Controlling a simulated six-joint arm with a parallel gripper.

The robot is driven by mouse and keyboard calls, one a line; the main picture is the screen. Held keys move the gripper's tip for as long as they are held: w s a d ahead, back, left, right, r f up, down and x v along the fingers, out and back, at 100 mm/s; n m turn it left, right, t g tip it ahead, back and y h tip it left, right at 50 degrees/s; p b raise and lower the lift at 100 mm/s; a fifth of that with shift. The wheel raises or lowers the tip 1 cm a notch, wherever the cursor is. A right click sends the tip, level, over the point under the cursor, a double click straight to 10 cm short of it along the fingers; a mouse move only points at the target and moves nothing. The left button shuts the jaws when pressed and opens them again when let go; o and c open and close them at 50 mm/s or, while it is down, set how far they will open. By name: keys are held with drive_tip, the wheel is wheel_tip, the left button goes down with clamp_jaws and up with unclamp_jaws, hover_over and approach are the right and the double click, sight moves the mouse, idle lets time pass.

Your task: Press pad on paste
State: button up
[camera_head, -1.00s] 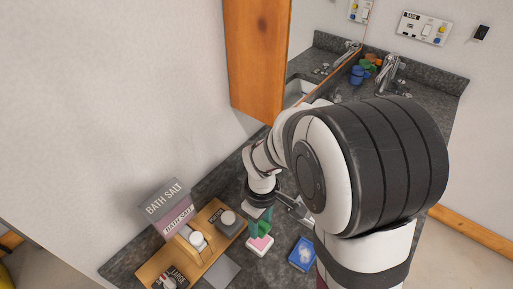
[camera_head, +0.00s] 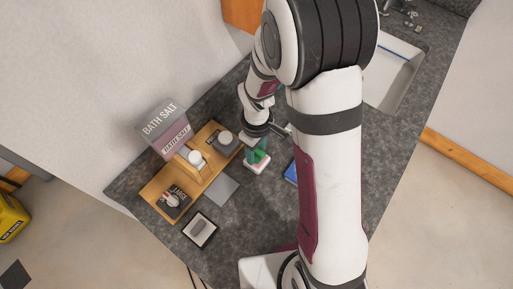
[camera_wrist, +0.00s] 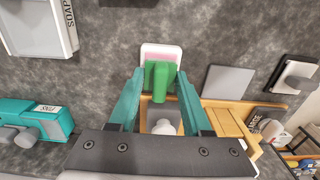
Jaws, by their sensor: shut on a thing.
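My gripper (camera_wrist: 160,76) has two teal fingers shut on a green block-like handle (camera_wrist: 159,88), seemingly the pad's. In the head view my gripper (camera_head: 260,150) points down with the green piece (camera_head: 263,156) below it. A small white dish-like square (camera_wrist: 146,48) with a pink surface (camera_wrist: 163,61) lies right by the green piece; it also shows in the head view (camera_head: 257,168). The green piece overlaps the pink surface in both views. I cannot tell whether they touch, and the underside of the green piece is hidden.
A blue tray (camera_head: 290,173) is partly hidden by my arm. A flat grey square (camera_head: 222,190) and a dark-framed tray (camera_head: 200,216) lie nearer.

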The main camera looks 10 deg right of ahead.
sight(257, 149)
drive_tip(key=shift+f, duration=0.6)
idle(1.3)
drive_tip(key=shift+r, duration=3.55)
